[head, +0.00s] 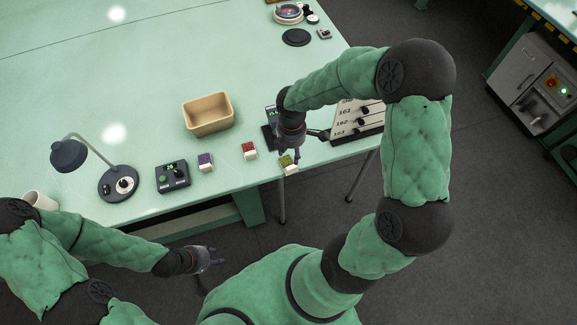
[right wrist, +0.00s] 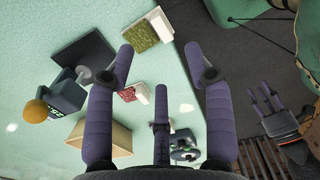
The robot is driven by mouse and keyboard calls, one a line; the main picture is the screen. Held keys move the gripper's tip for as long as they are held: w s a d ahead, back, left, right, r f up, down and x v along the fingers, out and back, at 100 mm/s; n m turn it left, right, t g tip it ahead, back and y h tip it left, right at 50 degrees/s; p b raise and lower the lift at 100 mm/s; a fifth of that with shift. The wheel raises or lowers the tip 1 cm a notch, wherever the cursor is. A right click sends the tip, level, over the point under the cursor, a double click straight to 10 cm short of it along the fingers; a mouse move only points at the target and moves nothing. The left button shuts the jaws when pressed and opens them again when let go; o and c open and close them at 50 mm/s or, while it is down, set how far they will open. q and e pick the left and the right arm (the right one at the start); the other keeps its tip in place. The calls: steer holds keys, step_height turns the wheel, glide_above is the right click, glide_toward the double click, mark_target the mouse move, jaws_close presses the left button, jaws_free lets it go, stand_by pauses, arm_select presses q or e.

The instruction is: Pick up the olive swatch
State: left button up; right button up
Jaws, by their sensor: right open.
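The olive swatch (head: 288,160) sits on a white block near the front edge of the mint table. In the right wrist view the olive swatch (right wrist: 138,35) shows beyond the fingertips, beside the table edge. My right gripper (head: 291,152) is open and empty, just above and behind the swatch in the head view. Its spread purple fingers (right wrist: 160,60) show in the right wrist view, with nothing between them. My left gripper (head: 214,256) hangs in front of the table, empty, with its fingers apart.
A red swatch (head: 249,149) and a purple swatch (head: 206,161) sit in a row to the left. A tan bin (head: 208,126), a control box (head: 172,177) and a lamp (head: 69,155) stand on the table. A numbered panel (head: 347,113) lies right of my right gripper.

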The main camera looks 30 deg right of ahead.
steer(key=b, duration=0.1)
glide_above(291, 166)
step_height(291, 166, down, 4)
steer(key=shift+f, duration=0.15)
step_height(291, 166, down, 5)
steer(key=shift+w+b, duration=0.1)
steer(key=shift+b, duration=0.9)
steer(key=c, duration=1)
